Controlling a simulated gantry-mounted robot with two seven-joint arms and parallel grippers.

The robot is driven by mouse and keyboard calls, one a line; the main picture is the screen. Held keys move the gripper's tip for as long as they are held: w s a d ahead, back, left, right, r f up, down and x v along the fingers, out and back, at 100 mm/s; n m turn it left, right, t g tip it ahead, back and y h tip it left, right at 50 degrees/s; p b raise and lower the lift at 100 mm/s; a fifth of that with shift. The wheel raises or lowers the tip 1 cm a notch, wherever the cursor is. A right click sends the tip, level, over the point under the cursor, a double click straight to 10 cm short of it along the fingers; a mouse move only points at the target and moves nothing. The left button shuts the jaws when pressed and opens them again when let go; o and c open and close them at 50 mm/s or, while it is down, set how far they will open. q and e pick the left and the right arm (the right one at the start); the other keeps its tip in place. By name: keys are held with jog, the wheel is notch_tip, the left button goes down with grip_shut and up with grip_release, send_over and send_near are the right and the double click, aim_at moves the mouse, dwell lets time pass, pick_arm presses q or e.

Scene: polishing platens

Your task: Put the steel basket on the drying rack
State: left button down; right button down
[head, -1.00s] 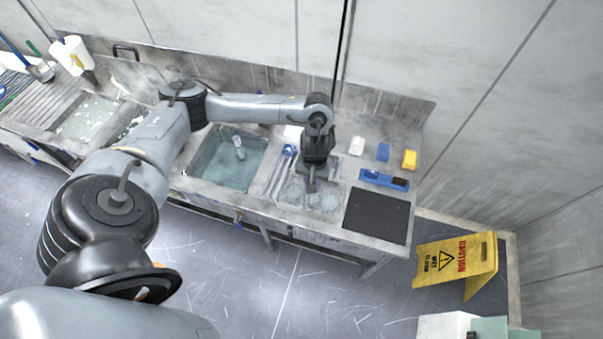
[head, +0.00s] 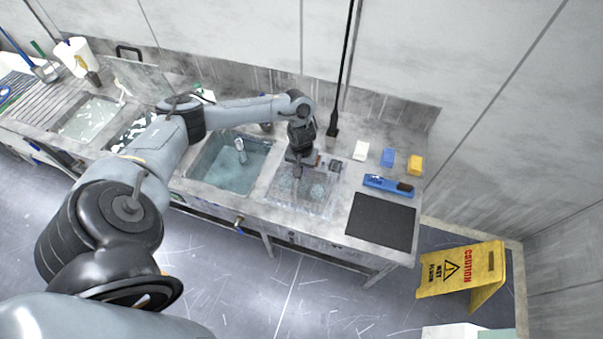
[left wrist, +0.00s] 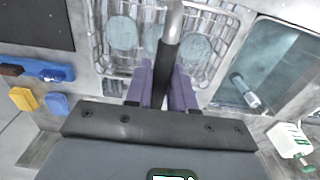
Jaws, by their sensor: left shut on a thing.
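The steel basket (head: 300,205) is an open wire basket with pale round discs in it, just right of the water-filled sink. It also shows in the left wrist view (left wrist: 101,45). My left gripper (head: 298,172) is over the basket. In the left wrist view its purple fingers (left wrist: 163,88) are shut on the black grip of a steel handle (left wrist: 173,25) that stands over the basket. I cannot tell if the basket is lifted clear of the counter. A ribbed draining surface (head: 45,110) lies at the far left; I cannot tell if it is the drying rack. My right gripper is not in view.
The water-filled sink (head: 238,183) and another basin (head: 88,118) lie left of the basket. A black mat (head: 380,222), a blue tray (head: 387,184) and small coloured blocks (head: 388,158) are on the right. A thin black post (head: 338,95) stands behind the basket.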

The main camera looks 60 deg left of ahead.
pick_arm(q)
jog(key=shift+f, duration=1.5)
jog(key=c, duration=1)
grip_release()
jog(key=shift+o, duration=0.2)
